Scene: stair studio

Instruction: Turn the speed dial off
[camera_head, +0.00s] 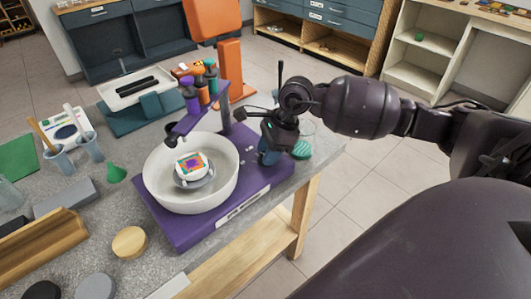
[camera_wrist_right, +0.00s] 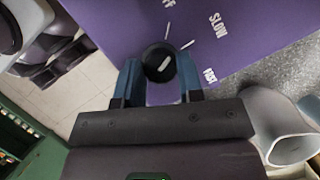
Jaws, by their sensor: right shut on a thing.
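The speed dial (camera_wrist_right: 154,57) is a small round black knob with a white pointer line, on the purple base (camera_wrist_right: 115,22) of the machine. White tick marks and the words SLOW and FAST are printed beside it; another label is cut off at the top edge. In the wrist view the blue fingers of my right gripper (camera_wrist_right: 158,72) are on both sides of the dial, shut on it. In the head view my right gripper (camera_head: 270,152) is at the right end of the purple base (camera_head: 187,236) and hides the dial. My left gripper is not in view.
A white bowl (camera_head: 152,178) with a small colourful square inside stands on the base, left of my gripper. A purple arm with several bottles (camera_head: 191,97) rises behind it. A teal-striped cup (camera_head: 302,149) stands close right of the gripper, near the table's edge.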

